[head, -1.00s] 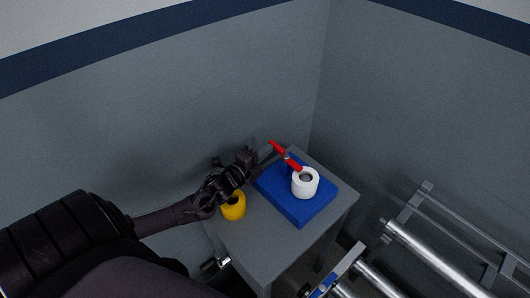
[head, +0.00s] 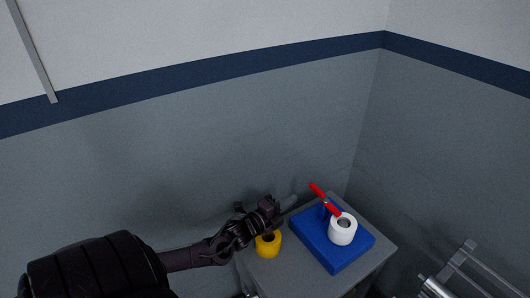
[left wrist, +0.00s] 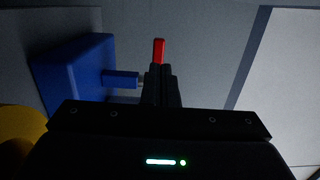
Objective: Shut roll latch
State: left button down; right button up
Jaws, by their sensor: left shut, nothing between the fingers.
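The red latch lever (head: 325,199) slants from upper left down to the white roll (head: 343,229). A blue post supports it on the blue base (head: 312,246). My left gripper (head: 288,202) is shut and empty, left of the lever's upper end with a small gap in the head view. In the left wrist view the shut fingers (left wrist: 161,87) point toward the red lever (left wrist: 158,51), whose end shows just past their tips. The blue base (left wrist: 62,80) is to their left, and the blue post (left wrist: 121,79) reaches toward them. My right gripper is out of view.
The base stands on a grey table (head: 300,278) in a wall corner. A yellow ring-shaped object (head: 268,246) sits on the table close below my left gripper. Metal rails (head: 455,280) stand at the lower right. Grey walls are close behind.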

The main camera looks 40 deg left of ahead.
pick_arm(q)
jog(key=s, duration=0.3)
jog(key=s+a, duration=0.1)
jog(key=s, duration=0.2)
jog(key=shift+a+f, duration=0.1)
jog(key=shift+a, duration=0.05)
jog(key=shift+s, duration=0.3)
jog(key=shift+s+a, duration=0.15)
jog(key=shift+s, duration=0.15)
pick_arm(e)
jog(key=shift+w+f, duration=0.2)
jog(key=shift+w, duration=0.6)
